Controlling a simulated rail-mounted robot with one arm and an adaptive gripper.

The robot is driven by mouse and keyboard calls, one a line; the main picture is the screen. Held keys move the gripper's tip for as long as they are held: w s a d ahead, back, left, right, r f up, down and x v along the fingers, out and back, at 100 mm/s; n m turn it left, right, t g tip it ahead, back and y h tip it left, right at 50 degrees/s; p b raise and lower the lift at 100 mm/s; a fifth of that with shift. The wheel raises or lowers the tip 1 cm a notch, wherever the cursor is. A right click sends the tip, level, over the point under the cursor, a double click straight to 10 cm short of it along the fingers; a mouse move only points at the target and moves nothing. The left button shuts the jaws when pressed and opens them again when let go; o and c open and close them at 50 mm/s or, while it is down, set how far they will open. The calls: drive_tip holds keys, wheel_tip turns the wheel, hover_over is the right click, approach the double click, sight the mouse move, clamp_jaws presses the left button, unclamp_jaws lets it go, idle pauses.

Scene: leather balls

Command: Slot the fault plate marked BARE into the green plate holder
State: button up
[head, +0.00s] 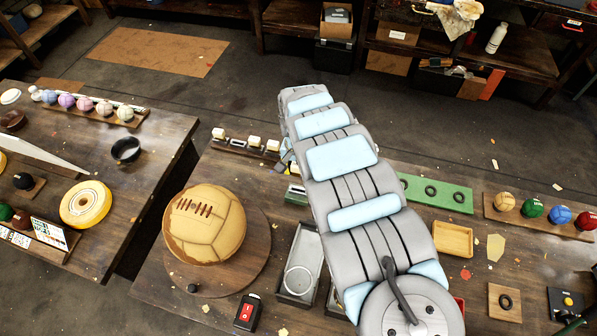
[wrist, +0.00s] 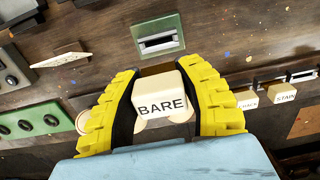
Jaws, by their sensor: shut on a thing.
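The fault plate marked BARE (wrist: 160,106) is a cream block between the yellow fingers of my gripper (wrist: 163,100) in the wrist view. My gripper is shut on it, and the lettering faces the camera. The green plate holder (wrist: 157,38) has a pale slotted piece on top and lies just beyond the plate in the wrist view. The plate appears apart from the holder, though its far end is hidden. In the head view, my arm hides most of the gripper, and the green holder (head: 296,195) shows partly beside the arm.
A rack of other plates (head: 245,147) stands near the holder; plates marked STAIN (wrist: 287,97) and another show at right in the wrist view. A green board with black rings (head: 440,193) lies right of the arm. A large tan ball (head: 204,224) sits on a round stand.

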sight(298, 187)
drive_tip(key=shift+s+f+b, duration=0.1)
drive_tip(key=shift+f+b, duration=2.55)
drive_tip(key=shift+f, duration=0.5)
drive_tip(key=shift+p, duration=1.1)
drive_tip(key=shift+f+b, duration=0.55)
drive_tip(key=shift+f, duration=0.95)
idle(1.7)
drive_tip(key=o, duration=1.1)
drive_tip(key=shift+o, duration=0.2)
drive_tip(key=shift+d+r, duration=0.1)
